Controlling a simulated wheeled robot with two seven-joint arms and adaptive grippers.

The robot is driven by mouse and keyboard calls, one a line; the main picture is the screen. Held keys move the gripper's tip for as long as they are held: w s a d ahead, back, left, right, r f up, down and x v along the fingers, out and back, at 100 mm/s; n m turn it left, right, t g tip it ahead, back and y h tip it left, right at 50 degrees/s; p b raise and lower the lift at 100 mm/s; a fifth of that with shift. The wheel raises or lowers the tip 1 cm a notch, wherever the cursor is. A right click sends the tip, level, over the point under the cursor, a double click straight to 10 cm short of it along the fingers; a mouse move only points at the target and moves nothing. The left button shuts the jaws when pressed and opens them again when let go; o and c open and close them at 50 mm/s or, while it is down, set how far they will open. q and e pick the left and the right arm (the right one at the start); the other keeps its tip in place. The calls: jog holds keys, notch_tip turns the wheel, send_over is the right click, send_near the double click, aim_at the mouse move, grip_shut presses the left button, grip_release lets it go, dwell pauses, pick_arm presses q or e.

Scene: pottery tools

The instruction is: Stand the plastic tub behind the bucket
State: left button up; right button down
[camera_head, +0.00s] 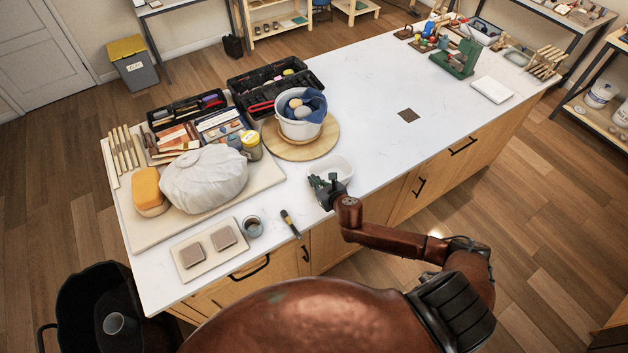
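A small white plastic tub (341,166) sits on the white worktop near its front edge, in front and to the right of the bucket. The white bucket (299,129) stands upright on a round wooden board (329,135), with a blue cloth and roundish lumps in it. My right gripper (319,183) is at the tub's near left side, and its dark fingers overlap the tub's rim in the picture. I cannot tell whether the fingers grip the rim. The gripper hides the tub's near left part. My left gripper is not in view.
A black open toolbox (272,84) lies right behind the bucket. A dark-handled tool (290,223) lies near the front edge. The worktop right of the round board is mostly clear, except a small dark square (409,115).

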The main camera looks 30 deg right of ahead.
jog(key=shift+f, duration=0.15)
jog(key=c, duration=2.2)
grip_release()
jog(key=shift+o, duration=0.2)
jog(key=v, duration=1.2)
